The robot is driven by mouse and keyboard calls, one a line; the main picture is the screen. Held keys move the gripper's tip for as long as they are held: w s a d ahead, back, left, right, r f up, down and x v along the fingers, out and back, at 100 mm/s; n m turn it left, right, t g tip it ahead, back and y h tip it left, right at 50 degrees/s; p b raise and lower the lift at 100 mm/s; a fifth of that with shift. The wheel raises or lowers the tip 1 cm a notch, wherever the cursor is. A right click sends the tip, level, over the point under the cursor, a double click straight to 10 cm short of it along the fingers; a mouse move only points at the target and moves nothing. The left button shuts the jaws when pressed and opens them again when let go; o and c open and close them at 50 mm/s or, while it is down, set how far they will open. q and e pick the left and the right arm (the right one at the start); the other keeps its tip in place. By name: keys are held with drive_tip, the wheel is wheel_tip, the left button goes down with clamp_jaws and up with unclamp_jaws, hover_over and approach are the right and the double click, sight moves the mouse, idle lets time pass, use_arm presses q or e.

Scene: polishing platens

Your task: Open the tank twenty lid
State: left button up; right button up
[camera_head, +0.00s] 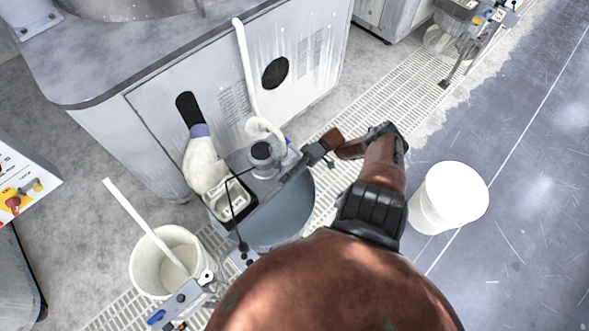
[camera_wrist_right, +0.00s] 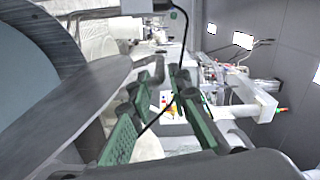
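The tank (camera_head: 282,217) stands in the middle of the head view, on the floor grating. It shows a smooth blue-grey round surface; I cannot tell whether this is the lid or the inside. A grey metal plate (camera_head: 268,186) with a dark round fitting lies across its top. My right gripper (camera_head: 300,163) is at the plate's right edge. In the right wrist view my right gripper (camera_wrist_right: 158,125) has its green-padded fingers spread, with nothing held between them. The plate's edge (camera_wrist_right: 82,100) is close beside the fingers at the left; contact is unclear. My left gripper is out of view.
A white bucket (camera_head: 448,198) stands right of my right arm. Another bucket (camera_head: 158,270) holding a white pipe is at lower left. A large grey machine cabinet (camera_head: 185,140) rises behind the tank. A thin black cable (camera_wrist_right: 168,115) crosses the right wrist view. Open floor lies at far right.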

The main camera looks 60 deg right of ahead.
drive_tip(key=shift+v, duration=2.85)
